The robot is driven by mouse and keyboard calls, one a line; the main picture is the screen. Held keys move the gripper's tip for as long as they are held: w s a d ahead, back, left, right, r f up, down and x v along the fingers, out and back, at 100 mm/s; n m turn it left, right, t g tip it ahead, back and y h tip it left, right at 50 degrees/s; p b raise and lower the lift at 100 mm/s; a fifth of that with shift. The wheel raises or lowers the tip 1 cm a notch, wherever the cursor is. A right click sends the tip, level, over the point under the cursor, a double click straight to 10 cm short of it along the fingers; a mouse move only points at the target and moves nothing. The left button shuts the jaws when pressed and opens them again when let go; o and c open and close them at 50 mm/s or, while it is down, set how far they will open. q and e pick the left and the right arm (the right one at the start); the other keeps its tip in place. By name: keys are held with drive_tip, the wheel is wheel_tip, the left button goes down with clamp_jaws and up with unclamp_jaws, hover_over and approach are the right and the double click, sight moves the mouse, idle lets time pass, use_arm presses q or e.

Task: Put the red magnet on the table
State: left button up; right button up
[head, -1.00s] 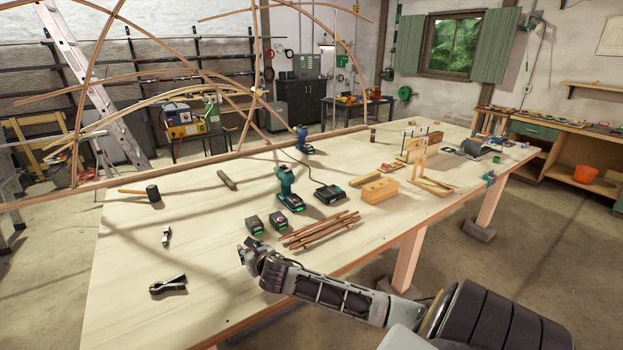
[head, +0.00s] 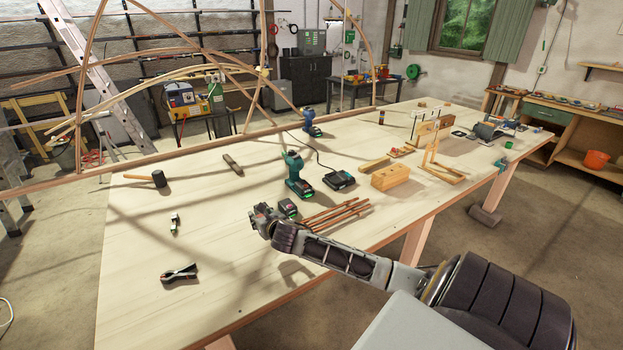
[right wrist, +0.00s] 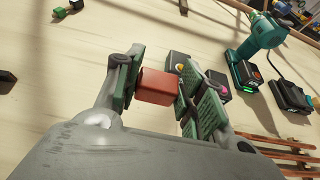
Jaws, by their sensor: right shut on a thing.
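The red magnet (right wrist: 157,86) is a small red block, seen in the right wrist view between the green-padded fingers of my right gripper (right wrist: 158,90). The fingers are shut on its two sides. In the head view my right gripper (head: 262,219) is over the near middle of the pale wooden table (head: 215,255), seemingly above the surface, with a shadow below it. My left gripper is not in view.
Close to the right gripper are a battery (head: 288,207), several thin wooden strips (head: 335,215) and a teal drill (head: 296,175). A charger (head: 339,179) and wooden block (head: 390,177) stand farther right. A mallet (head: 160,179) and black clamp (head: 180,273) lie left. The table's near left is mostly bare.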

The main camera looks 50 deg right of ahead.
hover_over(265, 245)
drive_tip(key=shift+w+f, duration=0.1)
drive_tip(key=shift+f, duration=2.8)
drive_tip(key=shift+f, duration=2.1)
drive_tip(key=o, duration=1.1)
drive_tip(key=shift+f, duration=0.1)
drive_tip(key=shift+v, duration=6.05)
